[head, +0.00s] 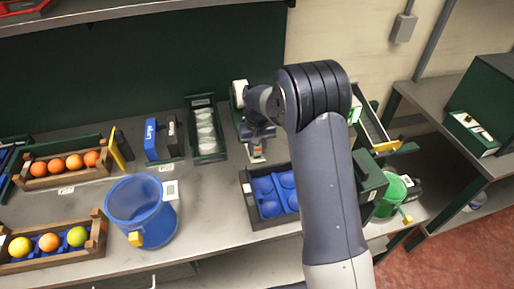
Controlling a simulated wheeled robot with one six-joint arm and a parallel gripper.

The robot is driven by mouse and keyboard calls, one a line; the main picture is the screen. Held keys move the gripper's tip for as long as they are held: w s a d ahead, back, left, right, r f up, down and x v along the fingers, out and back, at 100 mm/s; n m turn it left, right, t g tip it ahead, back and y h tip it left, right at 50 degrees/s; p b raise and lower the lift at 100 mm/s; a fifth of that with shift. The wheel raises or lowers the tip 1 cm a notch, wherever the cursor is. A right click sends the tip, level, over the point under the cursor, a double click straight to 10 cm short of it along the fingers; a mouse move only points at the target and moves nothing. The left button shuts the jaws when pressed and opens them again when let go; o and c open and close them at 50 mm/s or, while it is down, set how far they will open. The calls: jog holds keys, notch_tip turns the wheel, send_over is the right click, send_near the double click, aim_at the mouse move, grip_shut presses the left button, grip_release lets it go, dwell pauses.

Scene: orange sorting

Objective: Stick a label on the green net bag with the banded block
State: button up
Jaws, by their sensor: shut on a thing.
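The green net bag (388,198) stands at the right end of the bench, partly hidden behind a dark green box. It has a small yellow tag at its lower right. My gripper (257,143) is over the back middle of the bench, left of the green bag and well apart from it. It points down and is shut on a small white block with an orange band (257,153), which I take to be the banded block. The fingers hide part of it. I cannot tell whether the block touches the surface beneath.
A blue net bag (142,212) stands front left. Wooden crates of fruit (98,238) are at the left. A dark tray with blue cups (247,200) lies below my gripper. A dark green box (371,182) stands beside the green bag. My arm covers the bench right of centre.

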jog(key=shift+f+b, duration=0.45)
jog(key=shift+f, duration=0.15)
dwell(1.6)
jog(key=shift+r+p, duration=2.2)
jog(key=shift+r, duration=1.45)
jog(key=shift+f, duration=0.1)
